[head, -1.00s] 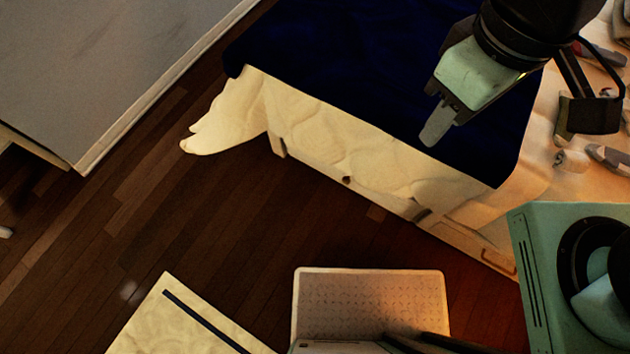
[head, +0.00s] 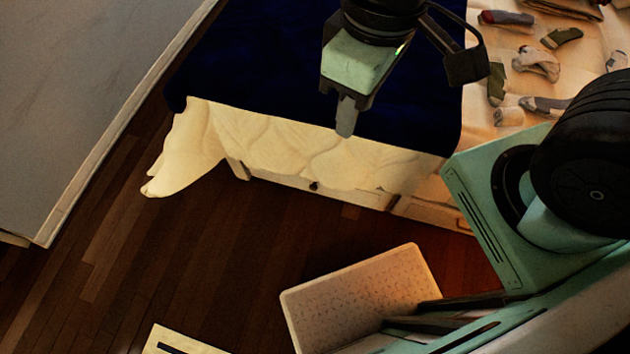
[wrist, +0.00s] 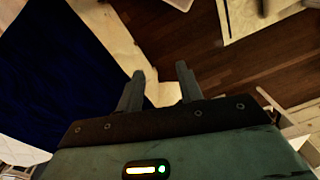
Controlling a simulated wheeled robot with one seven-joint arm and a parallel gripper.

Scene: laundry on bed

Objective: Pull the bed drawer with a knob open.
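The bed drawer with a dark round knob (head: 314,185) is in the bed's front side in the head view. Its pale front (head: 345,194) looks flush with the bed frame, and a cream quilt hangs over its upper part. My gripper (head: 345,117) points down above the front edge of the dark blue blanket, above and slightly right of the knob in the picture. In the wrist view its two fingers (wrist: 161,78) are apart with nothing between them. I cannot make out the knob in the wrist view.
A dark blue blanket (head: 270,70) covers the bed. Socks (head: 535,62) lie on its right part. A cream cloth corner (head: 170,165) hangs at the left. A grey surface (head: 70,90) stands at the far left.

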